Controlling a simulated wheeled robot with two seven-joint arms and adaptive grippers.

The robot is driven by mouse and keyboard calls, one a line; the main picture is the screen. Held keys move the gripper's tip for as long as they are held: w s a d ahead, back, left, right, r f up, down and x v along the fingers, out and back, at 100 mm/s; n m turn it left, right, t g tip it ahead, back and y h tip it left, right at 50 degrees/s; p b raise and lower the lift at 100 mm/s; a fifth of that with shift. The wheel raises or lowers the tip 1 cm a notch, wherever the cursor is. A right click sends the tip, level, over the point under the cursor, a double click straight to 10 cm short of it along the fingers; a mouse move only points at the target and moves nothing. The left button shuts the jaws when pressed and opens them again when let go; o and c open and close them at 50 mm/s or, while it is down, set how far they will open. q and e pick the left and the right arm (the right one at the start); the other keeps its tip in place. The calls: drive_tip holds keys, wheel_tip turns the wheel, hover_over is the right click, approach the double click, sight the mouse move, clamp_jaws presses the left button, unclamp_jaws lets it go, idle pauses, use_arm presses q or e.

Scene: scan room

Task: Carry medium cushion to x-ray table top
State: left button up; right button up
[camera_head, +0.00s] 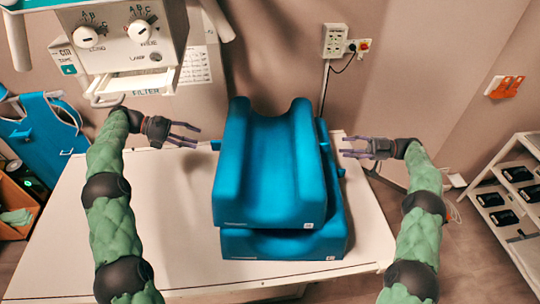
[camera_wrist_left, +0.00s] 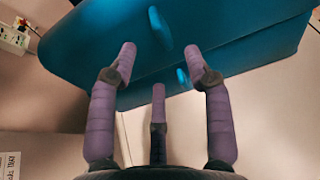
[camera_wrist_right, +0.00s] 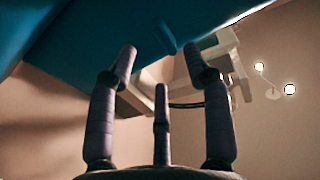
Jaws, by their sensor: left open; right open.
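Two blue cushions with scooped tops are stacked on a white table top (camera_head: 180,230). The upper cushion (camera_head: 268,165) is slightly smaller than the lower cushion (camera_head: 285,246); no label names either as medium. My left gripper (camera_head: 198,135) is open and empty, left of the stack. In the left wrist view its fingers (camera_wrist_left: 161,56) point at the cushion side (camera_wrist_left: 100,50), near a small blue handle (camera_wrist_left: 160,28). My right gripper (camera_head: 344,147) is open and empty, right of the stack. In the right wrist view a blue handle (camera_wrist_right: 165,36) shows between its fingertips (camera_wrist_right: 160,55).
An x-ray head with dials (camera_head: 130,45) hangs at the upper left. A shelf with black items (camera_head: 515,190) stands at the right. The table is bare on the left of the stack.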

sight(329, 148)
use_arm(q)
drive_tip(key=shift+x, duration=3.55)
use_arm(e)
drive_tip(key=shift+a, duration=3.55)
use_arm(q)
clamp_jaws()
use_arm(e)
clamp_jaws()
